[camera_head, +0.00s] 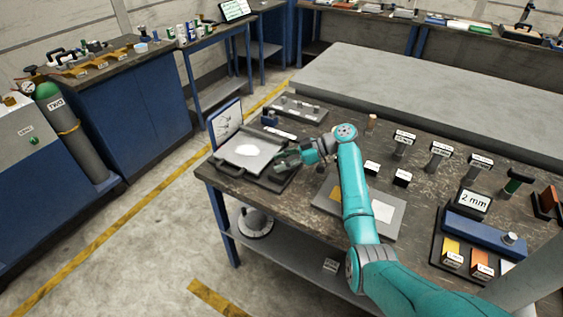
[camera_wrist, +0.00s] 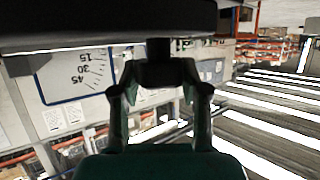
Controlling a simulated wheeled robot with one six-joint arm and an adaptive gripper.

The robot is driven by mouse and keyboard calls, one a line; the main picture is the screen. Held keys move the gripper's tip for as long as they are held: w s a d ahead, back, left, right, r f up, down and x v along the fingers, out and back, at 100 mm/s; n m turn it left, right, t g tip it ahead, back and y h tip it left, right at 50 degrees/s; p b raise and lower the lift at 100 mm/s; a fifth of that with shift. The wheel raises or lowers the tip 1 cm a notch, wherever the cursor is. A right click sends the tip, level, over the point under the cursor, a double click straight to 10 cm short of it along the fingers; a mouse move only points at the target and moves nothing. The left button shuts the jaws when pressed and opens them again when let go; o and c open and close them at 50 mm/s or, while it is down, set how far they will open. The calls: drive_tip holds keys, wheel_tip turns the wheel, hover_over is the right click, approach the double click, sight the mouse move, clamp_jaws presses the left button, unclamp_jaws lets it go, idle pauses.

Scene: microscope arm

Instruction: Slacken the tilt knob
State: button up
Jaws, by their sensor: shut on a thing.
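The tilt device stands at the left end of the workbench in the head view, with a pale plate (camera_head: 248,154) on a dark base and an upright angle scale (camera_head: 226,123) behind it. The scale shows in the wrist view (camera_wrist: 78,75) with the marks 15, 30 and 45. My gripper (camera_head: 287,158) is at the right side of the device. In the wrist view its two fingers (camera_wrist: 160,80) are closed on the dark tilt knob (camera_wrist: 159,71). A short dark stem joins the knob to the dark body above. In the head view the knob is hidden by my gripper.
A grey tray (camera_head: 297,109) with small parts lies behind the device. Labelled blocks and a "2 mm" display (camera_head: 474,203) fill the bench's right side. Floor left of the bench is clear.

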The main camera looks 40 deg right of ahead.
idle(0.3)
drive_tip(key=o, duration=1.2)
drive_tip(key=shift+f, duration=0.1)
drive_tip(key=shift+c, duration=0.2)
drive_tip(key=v, duration=1.2)
